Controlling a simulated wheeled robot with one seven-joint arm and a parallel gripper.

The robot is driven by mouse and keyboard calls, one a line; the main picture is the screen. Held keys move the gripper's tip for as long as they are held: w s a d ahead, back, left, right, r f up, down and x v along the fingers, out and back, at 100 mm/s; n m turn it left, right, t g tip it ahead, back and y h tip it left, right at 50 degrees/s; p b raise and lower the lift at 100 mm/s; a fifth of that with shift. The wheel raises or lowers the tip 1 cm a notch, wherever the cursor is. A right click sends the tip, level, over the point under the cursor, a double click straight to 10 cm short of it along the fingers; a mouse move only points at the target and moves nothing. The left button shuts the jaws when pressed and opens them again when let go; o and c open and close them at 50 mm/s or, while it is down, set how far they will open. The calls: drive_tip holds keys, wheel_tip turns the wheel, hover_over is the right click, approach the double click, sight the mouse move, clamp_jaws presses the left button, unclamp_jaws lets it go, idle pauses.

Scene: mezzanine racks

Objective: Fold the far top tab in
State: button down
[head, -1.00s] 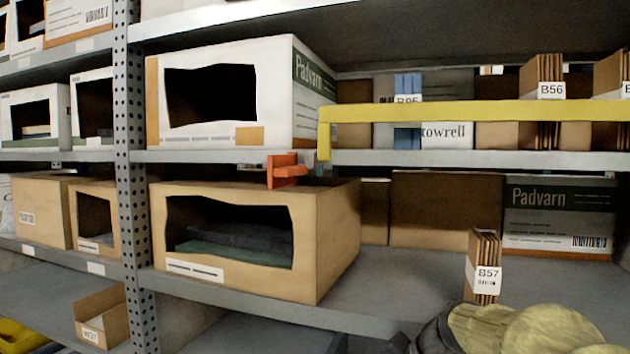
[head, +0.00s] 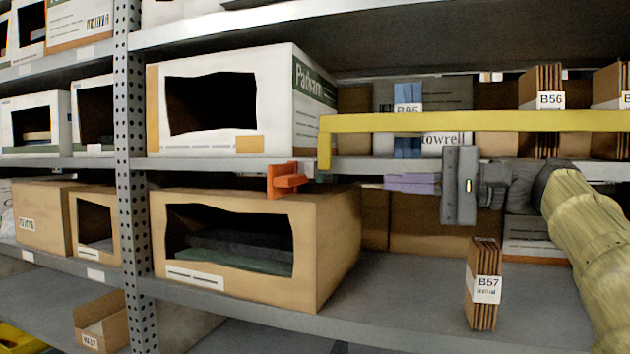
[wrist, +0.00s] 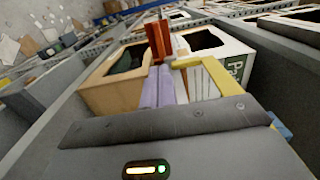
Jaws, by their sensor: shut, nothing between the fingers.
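The tan open-front carton (head: 335,235) stands on the lower shelf, with dark and green folded items inside; it also shows in the wrist view (wrist: 105,95). Its top is seen almost edge-on in the head view, and I cannot clearly make out the far top tab. My gripper (head: 390,182) has its purple fingers together, pointing left, to the right of the carton and about level with its top. In the wrist view the fingers (wrist: 158,72) reach toward the carton and the orange bracket, apart from the carton in the head view.
An orange bracket (head: 286,180) sits at the upper shelf edge above the carton. A yellow bar (head: 450,122) runs above my gripper. A white Padvarn carton (head: 310,105) stands on the upper shelf. The B57 cardboard bundle (head: 483,285) stands right on the lower shelf, with bare shelf around it.

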sight(297, 180)
drive_tip(key=shift+a, duration=0.1)
drive_tip(key=p+x, duration=0.6)
drive_tip(key=x, duration=0.7)
drive_tip(key=shift+a+p, duration=0.2)
drive_tip(key=shift+p, duration=0.2)
drive_tip(key=shift+w+a+f, duration=0.1)
drive_tip(key=shift+w+a, duration=0.05)
drive_tip(key=shift+a, duration=0.05)
